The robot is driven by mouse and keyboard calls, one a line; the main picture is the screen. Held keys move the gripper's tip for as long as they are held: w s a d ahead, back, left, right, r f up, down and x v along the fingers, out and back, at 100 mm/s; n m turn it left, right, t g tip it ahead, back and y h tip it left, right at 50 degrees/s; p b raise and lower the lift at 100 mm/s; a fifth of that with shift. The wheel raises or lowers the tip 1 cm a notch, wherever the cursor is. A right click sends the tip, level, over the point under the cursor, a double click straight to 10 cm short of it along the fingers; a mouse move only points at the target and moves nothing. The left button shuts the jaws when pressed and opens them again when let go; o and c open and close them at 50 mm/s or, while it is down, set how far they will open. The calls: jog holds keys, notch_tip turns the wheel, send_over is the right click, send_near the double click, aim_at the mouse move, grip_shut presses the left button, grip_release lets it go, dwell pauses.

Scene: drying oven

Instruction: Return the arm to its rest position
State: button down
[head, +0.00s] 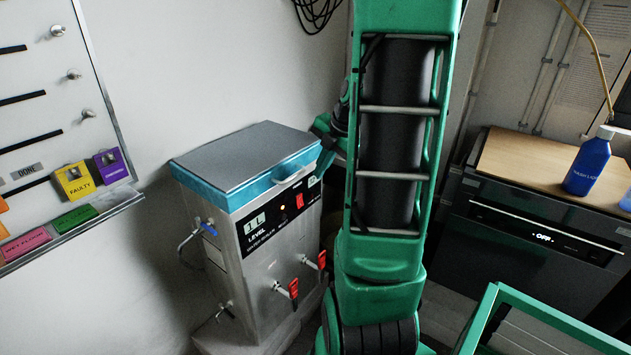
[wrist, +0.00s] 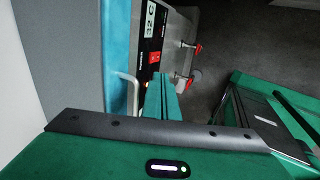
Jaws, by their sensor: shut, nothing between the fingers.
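My green arm (head: 395,140) rises through the middle of the head view and hides what lies behind it. My gripper (wrist: 167,97) shows in the wrist view with its green fingers together and nothing between them. It is near the lid handle (wrist: 128,92) of a steel water bath; whether they touch cannot be told. In the head view the bath (head: 262,240) stands left of my arm, its grey lid (head: 245,152) down on a blue rim. The gripper end is mostly hidden behind my arm there.
Red-handled taps (head: 293,290) stick out from the bath's front. A dark oven (head: 545,236) reading OFF stands at right, with a blue bottle (head: 588,165) on its wooden top. A green frame (head: 540,318) is at lower right. A whiteboard (head: 50,100) hangs at left.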

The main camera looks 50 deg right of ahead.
jog(key=shift+s+r, duration=0.1)
jog(key=shift+r, duration=0.35)
dwell(0.3)
jog(key=s+a+r+m+g, duration=0.1)
jog(key=s+a+m+g, duration=0.3)
jog(key=s+a+m, duration=1.4)
jog(key=a+m, duration=0.1)
jog(key=m, duration=0.6)
jog(key=shift+s+g, duration=0.25)
jog(key=shift+g, duration=0.05)
jog(key=shift+a+r, duration=0.1)
